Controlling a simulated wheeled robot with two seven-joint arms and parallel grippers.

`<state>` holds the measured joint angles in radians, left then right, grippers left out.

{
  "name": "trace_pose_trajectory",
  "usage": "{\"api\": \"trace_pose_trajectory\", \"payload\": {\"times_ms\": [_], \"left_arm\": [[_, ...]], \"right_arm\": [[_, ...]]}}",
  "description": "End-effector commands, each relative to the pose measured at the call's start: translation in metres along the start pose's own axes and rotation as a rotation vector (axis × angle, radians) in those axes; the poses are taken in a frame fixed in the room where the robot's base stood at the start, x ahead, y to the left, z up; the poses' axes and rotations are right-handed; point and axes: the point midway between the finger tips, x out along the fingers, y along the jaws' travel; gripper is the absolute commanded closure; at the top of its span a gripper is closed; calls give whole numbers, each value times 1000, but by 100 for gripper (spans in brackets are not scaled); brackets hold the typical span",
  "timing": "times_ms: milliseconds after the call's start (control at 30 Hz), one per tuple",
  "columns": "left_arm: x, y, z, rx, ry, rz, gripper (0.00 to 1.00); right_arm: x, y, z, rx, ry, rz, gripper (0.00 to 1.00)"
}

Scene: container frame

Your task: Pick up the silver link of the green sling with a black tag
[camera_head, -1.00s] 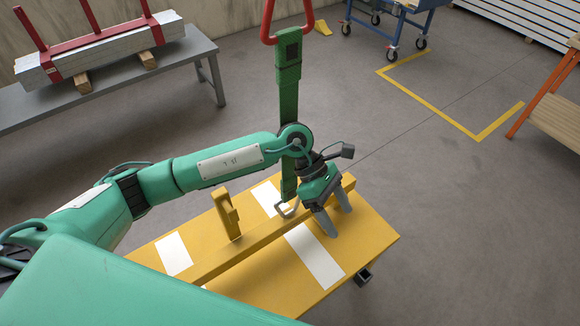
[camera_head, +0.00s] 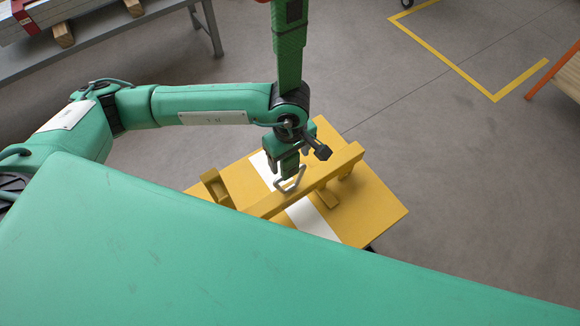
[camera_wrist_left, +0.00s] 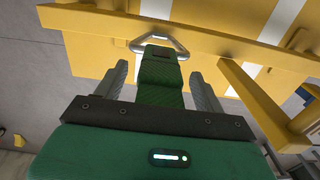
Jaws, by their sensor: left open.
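The green sling (camera_head: 290,60) hangs straight down in the head view, with its black tag (camera_head: 291,10) at the top edge. Its silver link (camera_head: 292,181), a triangular ring, hangs at the lower end over the yellow frame. The link also shows beyond my fingers in the left wrist view (camera_wrist_left: 176,44). My left gripper (camera_head: 285,164) is open just above the link. In the left wrist view, its two fingers (camera_wrist_left: 158,73) stand on either side of the sling's lower end (camera_wrist_left: 160,72), with gaps visible. My wrist hides part of the sling. My right gripper is not visible.
The yellow frame (camera_head: 378,205) with white stripes and a raised beam (camera_head: 318,176) lies close below the link. A grey bench (camera_head: 120,22) stands at the upper left. An orange-legged table (camera_head: 563,72) is at the right edge. The floor between is clear.

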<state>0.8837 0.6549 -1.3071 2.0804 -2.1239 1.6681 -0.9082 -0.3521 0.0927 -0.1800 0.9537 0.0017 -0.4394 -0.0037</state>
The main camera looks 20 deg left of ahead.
Motion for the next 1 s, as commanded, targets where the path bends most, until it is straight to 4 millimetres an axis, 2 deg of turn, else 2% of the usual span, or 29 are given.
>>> {"api": "trace_pose_trajectory", "payload": {"times_ms": [133,367,700,733,1000], "left_arm": [[12,0,0,1,-1,0,29],[14,0,0,0,-1,1,29],[13,0,0,0,-1,1,96],[13,0,0,0,-1,1,100],[12,1,0,0,-1,3,100]], "right_arm": [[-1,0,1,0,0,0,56],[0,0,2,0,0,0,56],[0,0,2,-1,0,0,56],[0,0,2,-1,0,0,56],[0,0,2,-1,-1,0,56]]}}
